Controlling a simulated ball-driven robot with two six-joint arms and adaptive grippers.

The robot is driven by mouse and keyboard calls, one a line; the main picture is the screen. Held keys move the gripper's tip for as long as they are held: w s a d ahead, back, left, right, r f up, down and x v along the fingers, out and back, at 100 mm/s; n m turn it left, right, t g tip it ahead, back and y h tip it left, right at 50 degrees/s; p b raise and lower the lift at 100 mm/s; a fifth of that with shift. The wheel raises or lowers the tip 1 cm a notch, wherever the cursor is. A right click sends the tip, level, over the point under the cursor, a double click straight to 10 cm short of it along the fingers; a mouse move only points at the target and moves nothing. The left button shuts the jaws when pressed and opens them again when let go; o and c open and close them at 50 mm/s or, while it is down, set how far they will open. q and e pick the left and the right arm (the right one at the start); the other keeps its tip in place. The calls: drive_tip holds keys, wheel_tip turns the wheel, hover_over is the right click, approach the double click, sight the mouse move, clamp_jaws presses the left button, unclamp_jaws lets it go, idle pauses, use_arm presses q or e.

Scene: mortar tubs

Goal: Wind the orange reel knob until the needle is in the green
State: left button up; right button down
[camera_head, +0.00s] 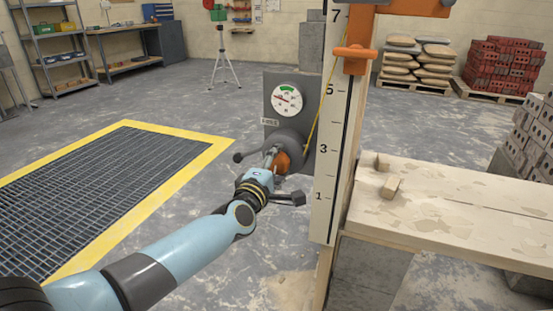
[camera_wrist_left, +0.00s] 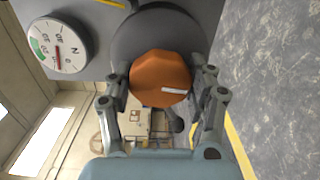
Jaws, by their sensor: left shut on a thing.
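The orange reel knob (camera_head: 283,162) sits on the front of a grey round reel (camera_head: 291,143) on a grey panel. It is many-sided with a white mark in the left wrist view (camera_wrist_left: 160,72). My left gripper (camera_wrist_left: 161,88) has a finger on each side of the knob and is shut on it; it partly hides the knob in the head view. A round white gauge (camera_head: 287,97) is above the reel. Its green band is at the top, and its red needle points left, outside the green. The gauge also shows in the left wrist view (camera_wrist_left: 58,45). My right gripper is not in view.
A yellow cord (camera_head: 319,108) runs up from the reel beside a numbered scale board (camera_head: 332,160). An orange slider (camera_head: 355,55) is high on the post. A plank bench (camera_head: 450,200) is on the right, and a yellow-edged floor grate (camera_head: 90,190) on the left.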

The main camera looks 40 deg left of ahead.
use_arm(q)
drive_tip(key=shift+f+m+p, duration=0.1)
drive_tip(key=shift+m+p, duration=0.3)
drive_tip(key=shift+m, duration=0.7)
drive_tip(key=o, duration=1.2)
drive_tip(key=v, duration=1.2)
drive_tip(key=shift+d, duration=0.1)
